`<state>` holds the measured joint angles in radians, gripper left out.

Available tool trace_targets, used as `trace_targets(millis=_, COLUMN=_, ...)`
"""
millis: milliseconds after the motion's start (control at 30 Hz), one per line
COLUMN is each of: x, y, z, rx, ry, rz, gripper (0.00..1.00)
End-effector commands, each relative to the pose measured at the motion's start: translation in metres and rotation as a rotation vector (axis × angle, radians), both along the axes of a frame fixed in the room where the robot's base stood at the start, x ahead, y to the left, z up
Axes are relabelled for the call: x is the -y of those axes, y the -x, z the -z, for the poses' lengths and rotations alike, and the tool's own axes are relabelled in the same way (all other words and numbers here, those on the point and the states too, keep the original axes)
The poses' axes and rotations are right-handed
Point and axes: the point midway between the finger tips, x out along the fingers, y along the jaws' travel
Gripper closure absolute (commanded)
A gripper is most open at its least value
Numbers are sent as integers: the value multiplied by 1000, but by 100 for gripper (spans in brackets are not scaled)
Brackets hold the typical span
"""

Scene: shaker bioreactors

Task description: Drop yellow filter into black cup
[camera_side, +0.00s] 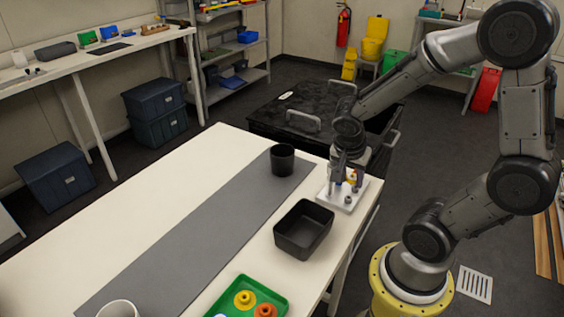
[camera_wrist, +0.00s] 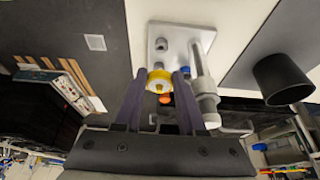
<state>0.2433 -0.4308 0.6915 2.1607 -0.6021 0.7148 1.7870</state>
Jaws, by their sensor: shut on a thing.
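My gripper (camera_side: 347,174) is low over the white fixture plate (camera_side: 343,199) at the table's right edge. In the wrist view my gripper (camera_wrist: 158,84) has its two fingers on either side of the yellow filter (camera_wrist: 159,76), shut on it. A small orange part (camera_wrist: 165,98) shows just below the yellow filter in that picture. In the side view the filter is mostly hidden by the fingers. I cannot tell whether it still touches the fixture. The black cup (camera_side: 282,161) stands upright on the grey mat, left of my gripper; its opening also shows in the wrist view (camera_wrist: 277,74).
The white fixture has upright posts, one tall beside my finger (camera_wrist: 200,75). A black bin (camera_side: 303,230) and a green tray (camera_side: 247,299) with yellow and orange pieces stand nearer the camera. A white cup (camera_side: 118,309) is at the mat's near end. The mat's middle (camera_side: 190,235) is clear.

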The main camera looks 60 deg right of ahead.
Motion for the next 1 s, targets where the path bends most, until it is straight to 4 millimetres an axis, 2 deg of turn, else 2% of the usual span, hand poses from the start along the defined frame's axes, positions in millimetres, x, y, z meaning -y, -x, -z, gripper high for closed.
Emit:
trace_targets(millis=233, x=0, y=0, z=-1, rx=0, ry=0, rz=0, gripper=100)
trace_targets(millis=367, x=0, y=-1, z=-11, rx=4, ry=2, rz=2, gripper=100)
trace_targets(millis=467, x=0, y=-1, z=-28, rx=8, ry=2, rz=1, gripper=100)
trace_targets(millis=800, x=0, y=-1, z=-120, rx=7, ry=2, rz=0, gripper=100)
trace_targets(millis=1000, x=1, y=-5, z=-161, rx=1, ry=0, rz=0, gripper=100)
